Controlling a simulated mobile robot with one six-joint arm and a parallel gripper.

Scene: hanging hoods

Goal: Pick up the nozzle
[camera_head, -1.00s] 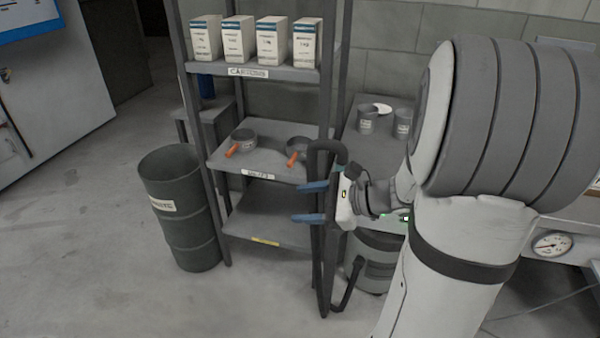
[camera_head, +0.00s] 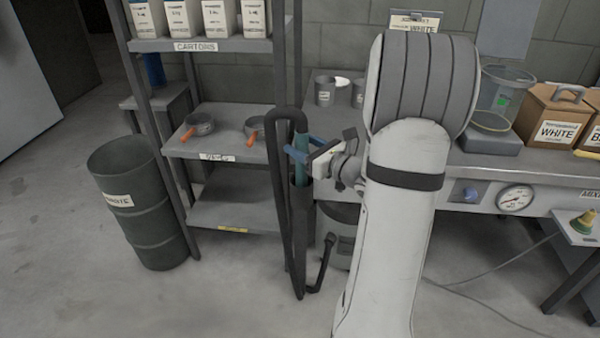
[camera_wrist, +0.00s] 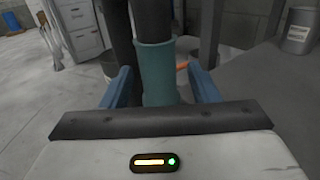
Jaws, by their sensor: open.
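The nozzle appears to be the upright black hose end with a teal sleeve (camera_head: 302,170), standing in a dark holder beside the shelf rack. A black hose (camera_head: 281,200) loops over and down next to it. In the wrist view the teal sleeve (camera_wrist: 156,72) stands upright between my fingers, with black tube above it. My gripper (camera_head: 301,148) is open, its blue fingers at the sleeve's height. In the wrist view my gripper (camera_wrist: 160,80) has one finger on each side of the sleeve; I cannot tell whether they touch it. The sleeve's lower end is hidden.
A waste drum (camera_head: 130,205) stands further left. A workbench (camera_head: 540,168) with boxes is on the right. Open floor lies in front.

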